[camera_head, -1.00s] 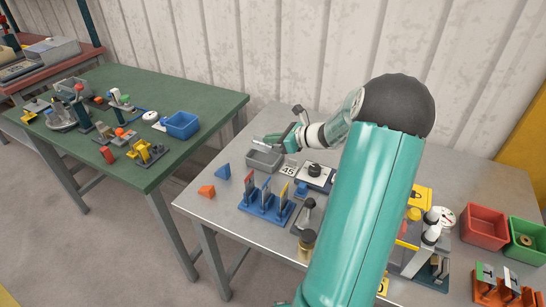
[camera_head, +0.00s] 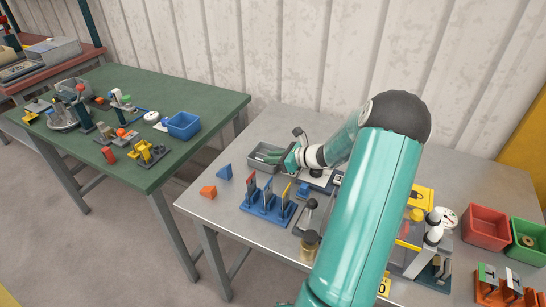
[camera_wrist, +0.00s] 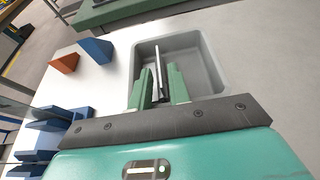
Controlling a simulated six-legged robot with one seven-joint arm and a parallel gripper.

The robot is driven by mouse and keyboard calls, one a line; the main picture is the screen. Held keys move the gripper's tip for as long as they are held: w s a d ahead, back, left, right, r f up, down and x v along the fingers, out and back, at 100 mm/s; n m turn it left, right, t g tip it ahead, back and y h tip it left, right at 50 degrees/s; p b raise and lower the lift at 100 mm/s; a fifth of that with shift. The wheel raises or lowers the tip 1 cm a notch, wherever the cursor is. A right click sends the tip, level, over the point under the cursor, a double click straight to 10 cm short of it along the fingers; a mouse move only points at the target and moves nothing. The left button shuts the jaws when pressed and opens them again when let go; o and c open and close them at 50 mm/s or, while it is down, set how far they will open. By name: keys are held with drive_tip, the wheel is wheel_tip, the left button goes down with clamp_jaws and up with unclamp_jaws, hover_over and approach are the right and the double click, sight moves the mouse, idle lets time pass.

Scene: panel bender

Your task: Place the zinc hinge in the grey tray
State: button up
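The grey tray (camera_head: 252,164) stands at the back left of the metal table. In the wrist view the tray (camera_wrist: 213,70) lies right beneath my fingers. My gripper (camera_head: 284,158) points down into it, and in the wrist view its two green fingers (camera_wrist: 160,80) are close together. The zinc hinge (camera_wrist: 157,62) shows as a thin grey plate on edge between the fingers, which look shut on it. Its far end sticks out beyond the fingertips over the tray's floor. I cannot tell whether it touches the floor.
A blue wedge (camera_head: 224,172) and an orange wedge (camera_head: 208,191) lie left of the tray. A blue rack (camera_head: 267,207) with upright pieces stands in front. A red bin (camera_head: 485,228) and a green bin (camera_head: 527,238) stand at the right. A green table (camera_head: 190,160) is at left.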

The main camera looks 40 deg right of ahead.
drive_tip(key=shift+o, duration=0.3)
drive_tip(key=shift+r, duration=0.1)
drive_tip(key=shift+s+d+r, duration=0.1)
drive_tip(key=shift+s, duration=0.05)
drive_tip(key=v, duration=1.1)
drive_tip(key=shift+s+r, duration=0.2)
drive_tip(key=shift+s, duration=0.05)
drive_tip(key=shift+d, duration=0.1)
